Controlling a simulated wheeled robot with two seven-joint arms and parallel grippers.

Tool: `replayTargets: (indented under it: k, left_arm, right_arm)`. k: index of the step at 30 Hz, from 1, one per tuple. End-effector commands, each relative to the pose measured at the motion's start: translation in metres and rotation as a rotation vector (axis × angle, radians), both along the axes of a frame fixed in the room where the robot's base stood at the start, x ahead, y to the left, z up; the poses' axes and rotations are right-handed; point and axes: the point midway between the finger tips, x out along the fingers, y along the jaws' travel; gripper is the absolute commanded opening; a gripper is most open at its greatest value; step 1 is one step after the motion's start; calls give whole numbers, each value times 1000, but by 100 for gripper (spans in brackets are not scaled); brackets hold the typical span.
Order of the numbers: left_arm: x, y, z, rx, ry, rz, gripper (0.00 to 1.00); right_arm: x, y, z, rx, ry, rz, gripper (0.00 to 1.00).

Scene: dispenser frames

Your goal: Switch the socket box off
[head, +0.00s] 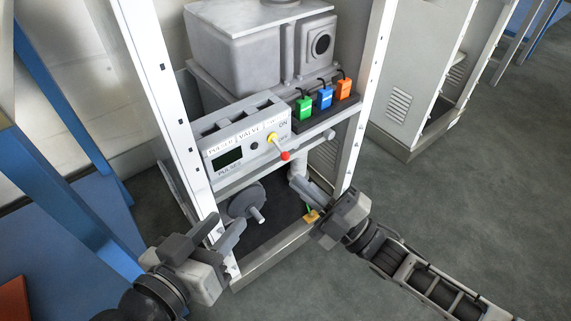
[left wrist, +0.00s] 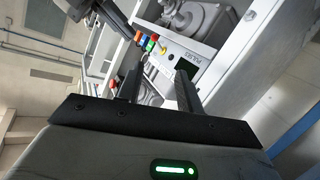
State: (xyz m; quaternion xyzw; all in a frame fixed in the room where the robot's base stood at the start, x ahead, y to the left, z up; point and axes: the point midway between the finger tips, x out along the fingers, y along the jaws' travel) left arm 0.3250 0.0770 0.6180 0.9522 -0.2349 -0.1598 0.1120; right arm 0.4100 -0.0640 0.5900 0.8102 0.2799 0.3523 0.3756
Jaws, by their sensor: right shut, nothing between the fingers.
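A grey box (head: 242,140) in the rack is labelled "PULSED VALVE", with a dark display and ON and OFF marks. Its lever, with a yellow base and red knob (head: 285,155), slants down and right. Beside it a dark socket strip (head: 327,116) holds green, blue and orange plugs with cables. I cannot tell which the task calls the socket box. The box also shows in the left wrist view (left wrist: 196,56). My left gripper (head: 230,220) is open and empty, below and left of the box. My right gripper (head: 298,184) is shut and empty, below the lever, apart from it.
White rack posts (head: 167,108) flank the shelf. A grey disc with a stub (head: 247,201) is below the box, between my grippers. A grey machine (head: 247,50) stands above. A blue frame (head: 70,140) is at left; open floor (head: 470,190) lies at right.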

Motion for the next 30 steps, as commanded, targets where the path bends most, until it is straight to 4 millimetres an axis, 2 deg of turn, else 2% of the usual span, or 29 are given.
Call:
replayTargets:
  k: [3,7,24,26,30]
  left_arm:
    - [0,1,0,17,3,2,36]
    - [0,2,-1,26,4,1,36]
    - [-1,2,-2,29,6,1,36]
    - [-1,2,-1,32,13,2,36]
    - [0,7,2,69,62,12,36]
  right_arm:
    - [-11,-12,-3,0,2,0,0]
    - [-16,-19,-4,2,0,1,0]
    - [-17,-20,-4,2,-1,2,0]
    - [-17,-20,-1,1,-2,1,0]
    - [-17,-20,24,1,-2,1,0]
